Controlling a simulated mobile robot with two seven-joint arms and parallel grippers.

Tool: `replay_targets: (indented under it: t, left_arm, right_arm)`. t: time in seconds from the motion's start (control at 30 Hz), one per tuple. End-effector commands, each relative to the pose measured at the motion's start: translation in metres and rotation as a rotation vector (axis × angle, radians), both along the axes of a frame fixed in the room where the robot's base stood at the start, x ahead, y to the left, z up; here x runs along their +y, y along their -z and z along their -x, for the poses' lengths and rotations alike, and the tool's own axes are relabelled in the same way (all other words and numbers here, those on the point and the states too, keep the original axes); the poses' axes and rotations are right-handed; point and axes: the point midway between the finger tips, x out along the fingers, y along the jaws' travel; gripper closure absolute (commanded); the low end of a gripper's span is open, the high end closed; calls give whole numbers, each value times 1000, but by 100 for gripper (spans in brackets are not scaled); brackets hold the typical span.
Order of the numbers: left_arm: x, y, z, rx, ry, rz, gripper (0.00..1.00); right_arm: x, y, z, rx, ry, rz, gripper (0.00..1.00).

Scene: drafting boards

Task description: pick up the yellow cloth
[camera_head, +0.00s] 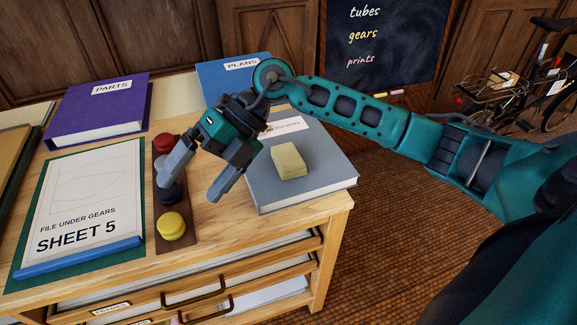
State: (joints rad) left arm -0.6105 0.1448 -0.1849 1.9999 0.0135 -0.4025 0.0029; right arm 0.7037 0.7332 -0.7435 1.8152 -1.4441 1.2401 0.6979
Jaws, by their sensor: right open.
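The yellow cloth (289,160) is a small folded pale-yellow block. It lies on top of the grey binder (325,183) at the right side of the wooden desk top. My right gripper (190,184) comes in from the right, its arm reaching over behind the cloth. It is open and empty, fingers pointing down and to the left. It is left of the cloth and apart from it, in front of the dark strip with round pieces. My left gripper is not in view.
A dark strip (190,236) carries red (165,143), dark blue and yellow (171,226) round pieces. A purple PARTS binder (98,112), a blue PLANS binder (232,77) and a SHEET 5 board (83,205) share the desk. Drawers (200,291) stand partly open in front.

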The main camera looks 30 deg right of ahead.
Motion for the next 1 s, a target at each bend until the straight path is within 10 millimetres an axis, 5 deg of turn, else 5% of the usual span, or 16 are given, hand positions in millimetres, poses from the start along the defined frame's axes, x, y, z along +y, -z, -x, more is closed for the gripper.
replay_targets:
  t: [0.2,0.4,1.0]
  left_arm:
    - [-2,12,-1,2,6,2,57]
    - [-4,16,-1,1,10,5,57]
    - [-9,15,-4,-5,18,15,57]
  right_arm:
    - [-132,4,-42,-52,132,627,6]
    - [-198,-17,-52,-40,270,886,6]
    - [-209,56,-61,-35,291,921,6]
